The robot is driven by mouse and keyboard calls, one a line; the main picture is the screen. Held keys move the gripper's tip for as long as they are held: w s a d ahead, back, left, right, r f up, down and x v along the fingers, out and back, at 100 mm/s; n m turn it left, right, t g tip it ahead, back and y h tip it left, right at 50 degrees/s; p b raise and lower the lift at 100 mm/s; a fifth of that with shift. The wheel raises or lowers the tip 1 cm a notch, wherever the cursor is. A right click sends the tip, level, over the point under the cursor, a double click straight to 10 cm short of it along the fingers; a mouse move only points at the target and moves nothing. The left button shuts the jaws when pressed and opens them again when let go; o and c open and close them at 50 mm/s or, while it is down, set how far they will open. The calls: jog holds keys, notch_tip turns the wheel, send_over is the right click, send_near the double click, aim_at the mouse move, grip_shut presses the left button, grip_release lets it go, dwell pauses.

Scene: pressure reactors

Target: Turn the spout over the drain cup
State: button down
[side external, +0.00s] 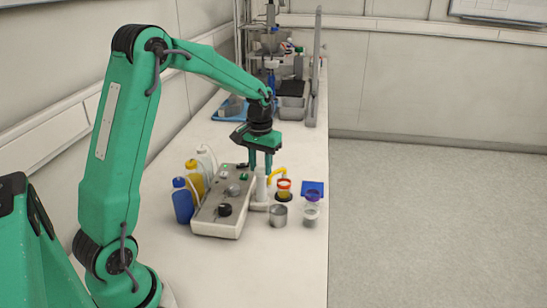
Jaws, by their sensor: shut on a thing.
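The yellow spout (277,173) sticks out to the right from the top of a white post (261,188) beside the grey control box. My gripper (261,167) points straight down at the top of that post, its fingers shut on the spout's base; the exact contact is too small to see. The spout's outer end is close to a clear cup with an orange-red rim and yellow contents (284,187) on a dark round base. A metal cup (279,216) stands in front of it, apart from the spout. I cannot tell which is the drain cup.
The control box (223,203) with knobs lies left of the post. A cup with a purple top (312,200) and a blue square (313,187) are near the bench's right edge.

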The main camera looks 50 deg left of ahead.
jog(key=m, duration=1.7)
jog(key=shift+m, duration=0.3)
jog(key=shift+r, duration=0.1)
dwell(0.3)
jog(key=c, duration=1)
grip_release()
jog(key=shift+o, duration=0.2)
